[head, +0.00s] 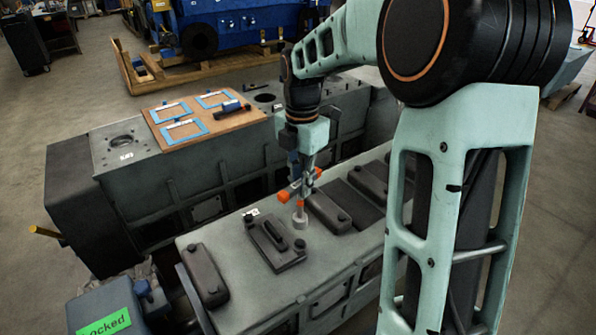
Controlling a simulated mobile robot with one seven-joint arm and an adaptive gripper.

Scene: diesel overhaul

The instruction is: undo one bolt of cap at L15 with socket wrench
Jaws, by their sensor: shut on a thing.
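My gripper (303,176) is shut on the socket wrench (300,207), which has orange handle ends and a grey socket pointing down. The wrench hangs upright over the near engine block, beside a dark rectangular cap (268,252) with a raised bar and a round bolt head near each end. A small white label (251,213) sits by this cap's far left end, too small to read. The socket appears just right of the cap; I cannot tell whether it touches the block. The gripper's fingers are partly hidden by the tool and arm.
More dark caps lie along the block, one at left (205,274) and one at right (328,212). A green sign (106,324) stands at lower left.

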